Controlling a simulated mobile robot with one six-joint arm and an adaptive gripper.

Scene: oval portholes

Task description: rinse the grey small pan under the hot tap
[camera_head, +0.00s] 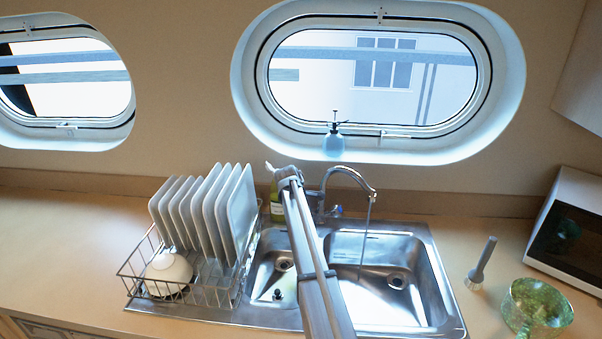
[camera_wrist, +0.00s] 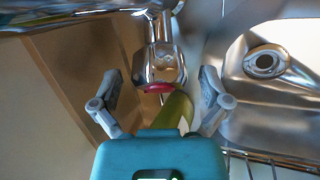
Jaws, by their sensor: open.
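The chrome tap (camera_head: 345,172) stands behind the sink, its spout over the right basin (camera_head: 385,285). A thin stream of water (camera_head: 366,235) falls from it. A blue-marked tap handle (camera_head: 337,211) shows at its base. In the wrist view, my gripper (camera_wrist: 160,80) is open, with one finger on each side of a chrome tap handle (camera_wrist: 160,62) with a red mark (camera_wrist: 157,87). I cannot tell whether the fingers touch it. In the head view, my gripper (camera_head: 287,175) is at the back of the sink, left of the tap. I see no grey small pan in either view.
A green bottle (camera_head: 277,206) stands behind the left basin, close by my gripper. A dish rack (camera_head: 213,297) with several plates and a white bowl (camera_head: 168,270) is left. A grey-handled item (camera_head: 483,262), green glass bowl (camera_head: 537,306) and microwave (camera_head: 574,235) are right.

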